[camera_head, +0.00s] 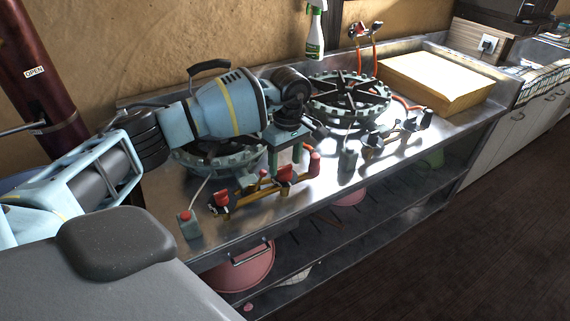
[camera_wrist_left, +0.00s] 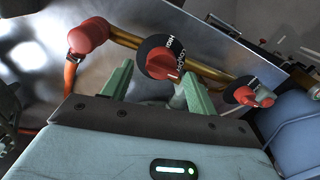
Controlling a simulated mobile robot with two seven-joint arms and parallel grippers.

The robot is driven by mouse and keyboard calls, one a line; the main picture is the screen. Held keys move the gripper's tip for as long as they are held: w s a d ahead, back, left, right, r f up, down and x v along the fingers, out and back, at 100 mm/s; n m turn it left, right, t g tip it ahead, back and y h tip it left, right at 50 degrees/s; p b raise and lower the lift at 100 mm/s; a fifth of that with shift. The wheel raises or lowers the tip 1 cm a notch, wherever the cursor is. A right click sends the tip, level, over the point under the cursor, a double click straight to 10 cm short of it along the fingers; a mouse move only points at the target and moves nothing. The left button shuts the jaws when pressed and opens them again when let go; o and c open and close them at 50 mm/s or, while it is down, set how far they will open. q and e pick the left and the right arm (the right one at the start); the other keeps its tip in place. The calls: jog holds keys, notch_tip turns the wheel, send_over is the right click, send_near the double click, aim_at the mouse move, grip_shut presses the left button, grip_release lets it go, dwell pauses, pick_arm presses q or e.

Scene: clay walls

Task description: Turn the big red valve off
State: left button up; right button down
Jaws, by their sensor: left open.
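A red valve knob on a black dial (camera_wrist_left: 165,63) is the largest in the left wrist view, with lettering on the dial. It sits mid-way along a brass pipe (camera_wrist_left: 210,72) and also shows in the head view (camera_head: 285,173). My left gripper (camera_head: 285,164) reaches in over the counter, fingers pointing down at this knob. In the left wrist view its green fingers (camera_wrist_left: 157,72) are apart, with the knob showing between and just beyond their tips. I cannot tell whether they touch it. My right gripper is not in view.
Another red-and-black knob (camera_head: 222,199) and a red end cap (camera_head: 314,162) are on the same pipe. A second burner (camera_head: 349,96) with its own valve pipe (camera_head: 392,138) stands right.

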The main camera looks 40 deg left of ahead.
pick_arm(q)
jog(key=r, duration=0.6)
jog(key=shift+w, duration=0.25)
